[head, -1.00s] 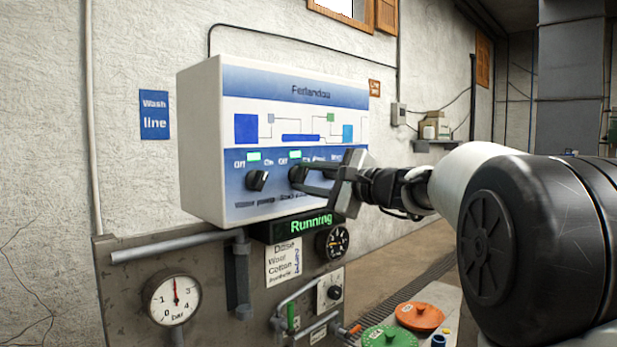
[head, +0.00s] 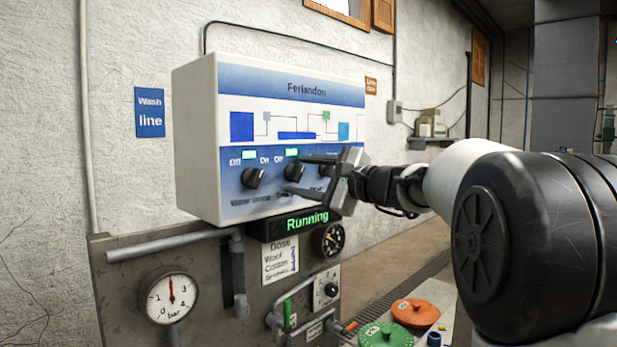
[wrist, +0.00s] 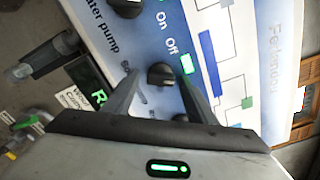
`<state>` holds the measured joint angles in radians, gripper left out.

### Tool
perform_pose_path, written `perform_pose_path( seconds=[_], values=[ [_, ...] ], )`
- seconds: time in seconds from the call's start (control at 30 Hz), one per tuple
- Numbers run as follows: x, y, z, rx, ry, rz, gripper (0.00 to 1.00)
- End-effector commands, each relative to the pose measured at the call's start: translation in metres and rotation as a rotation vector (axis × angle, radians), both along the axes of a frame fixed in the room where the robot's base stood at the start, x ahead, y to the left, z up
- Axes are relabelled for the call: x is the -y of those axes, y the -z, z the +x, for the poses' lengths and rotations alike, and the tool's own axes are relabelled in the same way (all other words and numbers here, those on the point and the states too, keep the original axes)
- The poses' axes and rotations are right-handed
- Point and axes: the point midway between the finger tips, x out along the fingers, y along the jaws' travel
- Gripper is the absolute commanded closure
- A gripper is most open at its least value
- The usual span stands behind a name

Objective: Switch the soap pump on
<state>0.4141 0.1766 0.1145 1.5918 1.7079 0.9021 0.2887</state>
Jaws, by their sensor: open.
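The white and blue control box (head: 196,140) carries a row of dark knobs. The soap pump knob (head: 294,173) is second from the left, with a lit green lamp (head: 292,153) above it. My gripper (head: 309,176) is open in front of the panel, one finger above and one below the knob's level. In the wrist view the soap pump knob (wrist: 160,75) lies between the spread fingertips of my gripper (wrist: 159,88), with gaps on both sides. The lit lamp (wrist: 187,63) is beside it. Its label is partly hidden by a finger.
The water pump knob (head: 253,178) is left of it, also with a lit lamp (head: 249,155). A third knob (head: 326,170) shows partly behind my gripper. A "Running" display (head: 305,222) and gauges (head: 168,296) are below. Green (head: 386,335) and orange (head: 415,312) lids lie lower right.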

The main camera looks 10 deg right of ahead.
Motion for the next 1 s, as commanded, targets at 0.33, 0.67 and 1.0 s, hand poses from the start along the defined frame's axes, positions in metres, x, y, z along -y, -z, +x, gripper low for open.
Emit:
perform_pose_path(
  seconds=[0.33,0.67,1.0],
  values=[
    [0.028,0.001,-0.040,0.002,0.004,-0.004,0.48],
    [0.072,0.000,-0.107,0.002,0.004,-0.001,0.48],
    [0.096,0.000,-0.143,0.000,0.001,0.001,0.48]
  ],
)
